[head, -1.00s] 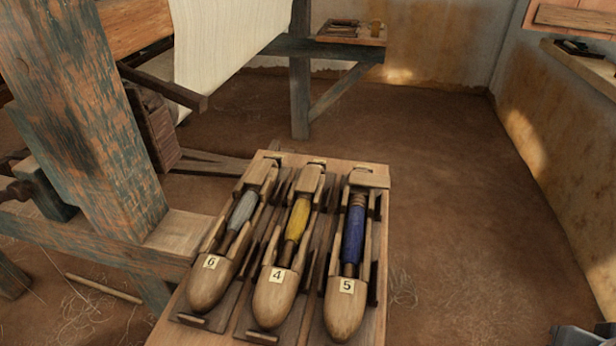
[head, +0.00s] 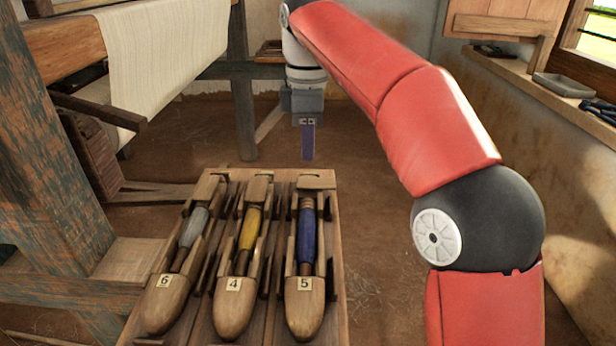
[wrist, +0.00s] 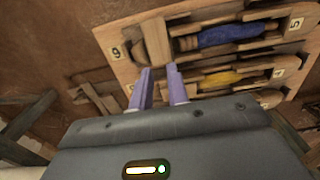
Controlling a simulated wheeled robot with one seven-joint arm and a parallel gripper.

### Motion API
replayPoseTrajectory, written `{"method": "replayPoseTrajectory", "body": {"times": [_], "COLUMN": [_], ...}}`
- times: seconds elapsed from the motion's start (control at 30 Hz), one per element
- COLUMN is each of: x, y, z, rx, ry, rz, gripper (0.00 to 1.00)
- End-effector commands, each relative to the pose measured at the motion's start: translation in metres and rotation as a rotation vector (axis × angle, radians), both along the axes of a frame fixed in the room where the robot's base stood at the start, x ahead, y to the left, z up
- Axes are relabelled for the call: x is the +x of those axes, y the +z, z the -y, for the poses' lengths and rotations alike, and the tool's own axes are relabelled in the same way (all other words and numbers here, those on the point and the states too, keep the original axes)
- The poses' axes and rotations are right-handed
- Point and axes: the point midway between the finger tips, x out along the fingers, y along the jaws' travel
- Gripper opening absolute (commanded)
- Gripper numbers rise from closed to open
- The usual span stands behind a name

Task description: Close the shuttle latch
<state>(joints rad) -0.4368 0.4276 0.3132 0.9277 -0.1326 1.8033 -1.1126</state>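Three wooden shuttles lie side by side on a wooden tray (head: 343,325): number 6 with grey thread (head: 193,228), number 4 with yellow thread (head: 250,228), number 5 with blue thread (head: 307,228). At the far end of shuttle 5 is a pale wooden block (head: 315,180); it also shows in the wrist view (wrist: 157,43). I cannot tell which part is the latch or how it stands.
The loom's worn post (head: 45,130) and white cloth (head: 165,65) stand at left. A wall ledge (head: 540,95) with small tools runs along the right.

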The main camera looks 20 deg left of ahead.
Motion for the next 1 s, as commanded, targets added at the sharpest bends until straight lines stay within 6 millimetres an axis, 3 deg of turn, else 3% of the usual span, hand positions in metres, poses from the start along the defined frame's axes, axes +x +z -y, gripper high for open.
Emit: {"method": "replayPoseTrajectory", "body": {"times": [0.3, 0.5, 0.87, 1.0], "x": [0.0, 0.0, 0.0, 0.0], "y": [-0.049, -0.071, -0.076, -0.076], "z": [-0.001, -0.001, -0.001, -0.001], "rx": [-0.002, 0.001, 0.001, 0.001], "ry": [0.005, 0.004, 0.003, 0.003], "rz": [-0.003, -0.001, 0.001, 0.001], "gripper": [0.17, 0.17, 0.17, 0.0]}}
